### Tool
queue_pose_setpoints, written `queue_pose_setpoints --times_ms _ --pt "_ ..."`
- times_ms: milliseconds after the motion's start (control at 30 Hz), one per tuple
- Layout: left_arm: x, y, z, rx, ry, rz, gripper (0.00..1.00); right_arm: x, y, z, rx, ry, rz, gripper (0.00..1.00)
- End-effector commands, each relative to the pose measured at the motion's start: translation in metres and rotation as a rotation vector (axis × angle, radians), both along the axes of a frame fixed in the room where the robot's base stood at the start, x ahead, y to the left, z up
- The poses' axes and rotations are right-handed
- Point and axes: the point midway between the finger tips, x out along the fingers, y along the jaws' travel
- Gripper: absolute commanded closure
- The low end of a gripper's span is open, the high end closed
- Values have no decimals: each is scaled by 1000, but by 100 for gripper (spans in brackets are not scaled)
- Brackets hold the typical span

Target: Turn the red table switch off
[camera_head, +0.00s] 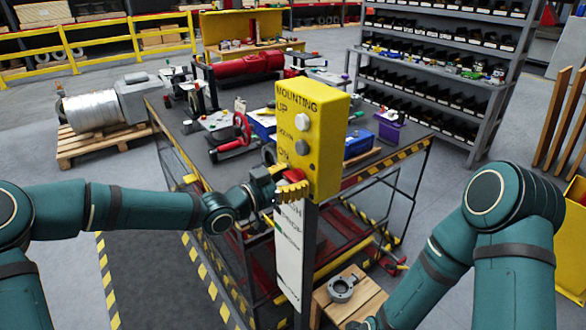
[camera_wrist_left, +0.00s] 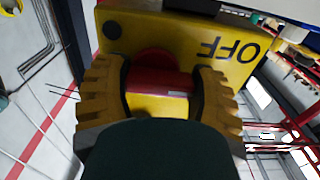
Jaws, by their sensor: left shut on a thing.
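The red switch (camera_wrist_left: 158,80) sits on a side face of the yellow control box (camera_wrist_left: 185,38) in the left wrist view, with a round red base behind its bar-shaped handle. The word OFF stands upside down to the right of it. My left gripper (camera_wrist_left: 163,88) has its yellow ribbed fingers at either end of the handle and is shut on it.
The box stands on a post with a white sign (camera_head: 289,250). Behind it is a workbench (camera_head: 405,145) with a red handwheel part (camera_head: 232,135) and other parts. A wooden stand (camera_head: 362,300) with a grey valve body (camera_head: 342,289) is below right.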

Motion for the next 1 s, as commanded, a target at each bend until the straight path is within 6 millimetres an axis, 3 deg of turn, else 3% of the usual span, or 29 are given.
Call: queue_pose_setpoints --times_ms 400,1000 --pt "-1 0 -1 -233 322 0 75 -1 -2 38 7 -1 2 53" --pt "-1 0 -4 -448 618 1 75 -2 -3 57 11 0 2 53"
